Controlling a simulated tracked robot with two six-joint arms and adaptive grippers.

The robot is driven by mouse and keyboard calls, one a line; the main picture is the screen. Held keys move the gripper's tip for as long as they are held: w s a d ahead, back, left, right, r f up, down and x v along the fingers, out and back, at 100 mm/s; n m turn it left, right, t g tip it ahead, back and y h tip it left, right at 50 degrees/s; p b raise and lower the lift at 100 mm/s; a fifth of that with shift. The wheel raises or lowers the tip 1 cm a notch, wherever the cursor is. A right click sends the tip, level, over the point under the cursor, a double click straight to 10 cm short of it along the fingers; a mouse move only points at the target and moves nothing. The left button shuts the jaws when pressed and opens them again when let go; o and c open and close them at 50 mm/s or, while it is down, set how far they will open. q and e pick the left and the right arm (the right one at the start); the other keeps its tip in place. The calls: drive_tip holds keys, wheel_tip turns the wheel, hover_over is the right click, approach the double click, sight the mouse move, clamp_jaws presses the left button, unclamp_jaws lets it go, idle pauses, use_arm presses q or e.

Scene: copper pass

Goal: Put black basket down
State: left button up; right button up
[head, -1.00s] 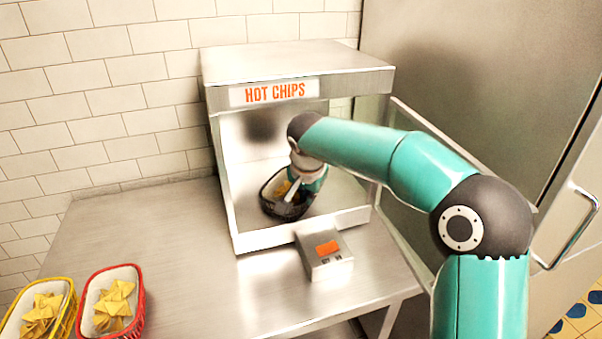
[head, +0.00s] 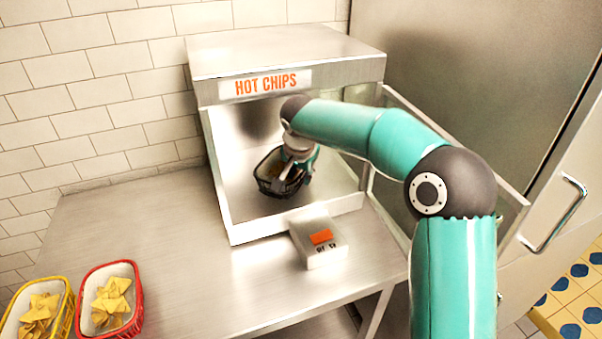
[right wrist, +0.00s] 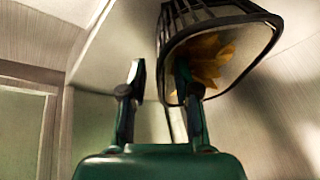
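The black basket (head: 268,187) sits inside the hot chips cabinet (head: 231,221), towards the back of its floor. It has a pale liner and holds yellow chips; it also shows in the right wrist view (right wrist: 228,14). My right gripper (head: 293,170) is at the basket's near right side. In the right wrist view my right gripper (right wrist: 160,82) has its fingers apart, one over the basket's opening and one outside its wall, with a gap beside the wall. Whether the basket rests fully on the floor is hard to tell. My left gripper is out of view.
A red basket (head: 137,306) and a yellow basket (head: 68,308) of chips stand at the left front of the steel counter (head: 150,225). A glass door (head: 440,140) stands open at right.

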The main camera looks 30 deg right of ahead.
drive_tip(key=shift+r, duration=0.1)
drive_tip(key=v, duration=0.7)
drive_tip(key=shift+r, duration=0.25)
drive_tip(key=shift+s, duration=0.1)
idle(0.4)
